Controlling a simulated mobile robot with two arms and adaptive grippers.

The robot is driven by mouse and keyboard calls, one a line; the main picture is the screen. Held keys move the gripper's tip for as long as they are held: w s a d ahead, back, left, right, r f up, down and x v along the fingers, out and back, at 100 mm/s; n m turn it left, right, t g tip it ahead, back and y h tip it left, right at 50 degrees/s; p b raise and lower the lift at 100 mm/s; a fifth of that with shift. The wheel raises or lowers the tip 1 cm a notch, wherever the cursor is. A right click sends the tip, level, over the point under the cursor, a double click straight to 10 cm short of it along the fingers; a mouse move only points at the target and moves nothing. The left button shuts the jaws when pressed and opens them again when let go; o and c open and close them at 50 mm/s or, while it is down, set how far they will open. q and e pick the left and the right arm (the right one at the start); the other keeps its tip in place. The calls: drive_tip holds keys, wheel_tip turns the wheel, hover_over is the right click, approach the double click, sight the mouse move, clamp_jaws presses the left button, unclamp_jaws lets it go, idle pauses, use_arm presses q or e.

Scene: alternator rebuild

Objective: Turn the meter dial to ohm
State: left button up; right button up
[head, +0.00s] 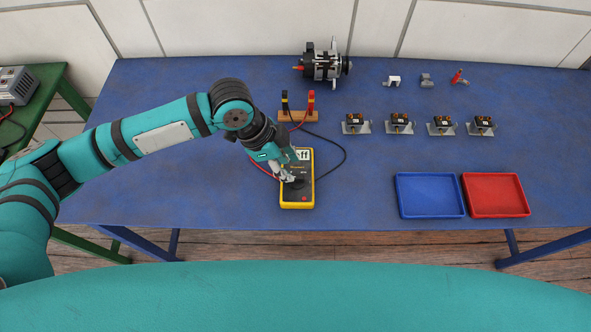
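The yellow and dark meter (297,195) lies on the blue table, left of its middle. Its small display (303,154) at the top reads what looks like "ff", with its left part covered by my gripper. My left gripper (285,179) is over the left half of the meter, with its fingertips at the dark dial (296,184). The fingers cover part of the dial, so its pointer setting cannot be read. I cannot tell whether the fingers are closed on the dial. My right gripper is not in view.
A wooden probe holder (298,116) with black and red probes stands behind the meter, its leads looping beside it. An alternator (323,65), several small dark units on plates (400,123), a blue tray (430,195) and a red tray (496,195) share the blue table (220,205).

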sight(297, 177)
use_arm(q)
drive_tip(key=x, duration=0.4)
drive_tip(key=shift+d+p, duration=0.1)
drive_tip(key=shift+p, duration=0.2)
drive_tip(key=shift+d+f, duration=0.15)
drive_tip(key=shift+f, duration=0.4)
drive_tip(key=c, duration=0.6)
clamp_jaws()
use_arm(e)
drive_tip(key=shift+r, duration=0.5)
